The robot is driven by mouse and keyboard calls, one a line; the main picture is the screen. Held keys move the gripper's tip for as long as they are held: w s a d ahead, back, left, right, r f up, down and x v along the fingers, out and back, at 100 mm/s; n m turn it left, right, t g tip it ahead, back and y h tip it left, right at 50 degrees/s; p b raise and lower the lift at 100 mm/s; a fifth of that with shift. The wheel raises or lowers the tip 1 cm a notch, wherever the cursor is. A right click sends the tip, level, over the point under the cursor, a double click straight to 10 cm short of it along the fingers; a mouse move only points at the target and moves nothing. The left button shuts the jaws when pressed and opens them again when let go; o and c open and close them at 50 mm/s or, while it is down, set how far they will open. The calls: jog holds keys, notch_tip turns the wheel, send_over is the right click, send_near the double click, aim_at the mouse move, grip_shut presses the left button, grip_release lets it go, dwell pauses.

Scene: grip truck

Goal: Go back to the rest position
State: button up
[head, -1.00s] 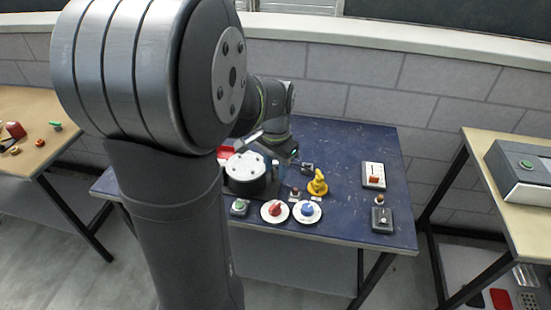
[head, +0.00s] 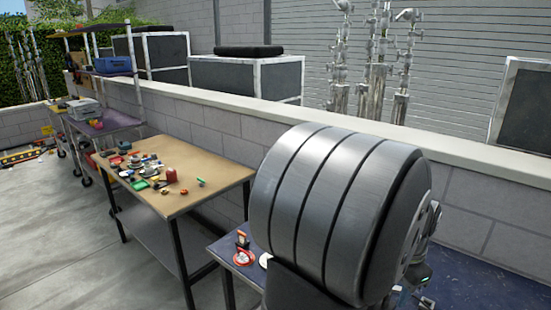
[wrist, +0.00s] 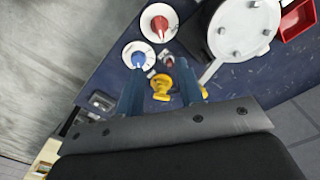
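My gripper (wrist: 160,76) shows in the wrist view with its two bluish fingers spread apart above the blue table (wrist: 105,77). A yellow object (wrist: 162,87) shows between and beyond the fingers, seemingly on the table and not gripped. A blue knob on a white disc (wrist: 139,58) and a red knob on a white disc (wrist: 158,24) lie beyond the fingertips. In the head view my large grey arm joint covers most of the blue table (head: 480,285), and I cannot make out the fingers there.
A round white-topped device (wrist: 243,28) and a red tray (wrist: 297,20) are at the wrist view's upper right. In the head view, a wooden table (head: 190,203) with small coloured parts stands left of the blue table. A low block wall (head: 215,127) runs behind.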

notch_tip(320, 180, down, 17)
jog(key=shift+r, duration=0.15)
jog(key=shift+r, duration=0.1)
dwell(0.5)
